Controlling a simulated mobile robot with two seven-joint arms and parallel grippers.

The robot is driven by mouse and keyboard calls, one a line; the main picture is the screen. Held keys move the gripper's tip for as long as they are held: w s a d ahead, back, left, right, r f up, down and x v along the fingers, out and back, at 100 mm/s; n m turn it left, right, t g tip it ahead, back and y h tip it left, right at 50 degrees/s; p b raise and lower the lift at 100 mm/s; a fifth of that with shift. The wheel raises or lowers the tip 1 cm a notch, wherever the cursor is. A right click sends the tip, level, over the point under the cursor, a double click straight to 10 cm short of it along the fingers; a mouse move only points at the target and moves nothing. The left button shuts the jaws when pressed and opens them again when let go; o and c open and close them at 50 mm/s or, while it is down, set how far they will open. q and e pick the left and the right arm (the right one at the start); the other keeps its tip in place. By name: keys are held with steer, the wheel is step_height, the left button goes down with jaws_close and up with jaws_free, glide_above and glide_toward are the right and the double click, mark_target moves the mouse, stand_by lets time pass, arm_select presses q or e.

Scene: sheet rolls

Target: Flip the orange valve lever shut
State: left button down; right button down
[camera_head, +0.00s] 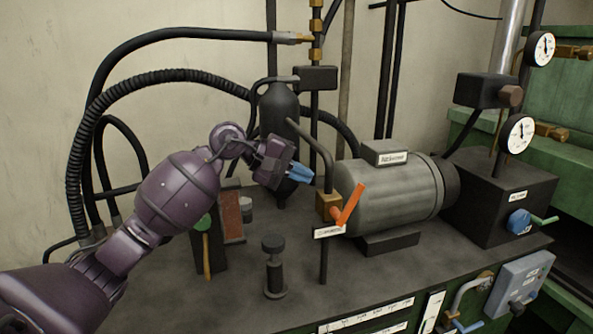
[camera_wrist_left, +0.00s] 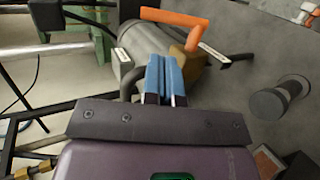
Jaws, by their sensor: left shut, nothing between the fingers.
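The orange valve lever (camera_head: 351,204) sits on a brass valve body (camera_head: 328,206) in front of the grey motor. In the head view it slants up and to the right from the valve. In the left wrist view the lever (camera_wrist_left: 185,18) lies beyond the fingertips, with its brass valve (camera_wrist_left: 187,58) beside it. My left gripper (camera_head: 309,176) has blue fingers that are shut and empty. It is up and to the left of the lever, apart from it in the head view. The left gripper also shows in the wrist view (camera_wrist_left: 165,62). My right gripper is in neither view.
A grey motor (camera_head: 395,195) stands right behind the lever. A small white label (camera_head: 329,231) hangs below the valve. A dark knobbed post (camera_head: 274,265) stands in front, and a dark cylinder (camera_head: 280,118) behind my gripper. Gauges (camera_head: 520,134) and a blue valve (camera_head: 519,221) are at the right.

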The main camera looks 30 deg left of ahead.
mark_target(353, 195)
arm_select(q)
steer(key=x, duration=0.8)
steer(key=shift+w+d, duration=0.1)
steer(key=shift+d, duration=0.1)
steer(key=shift+x, duration=0.8)
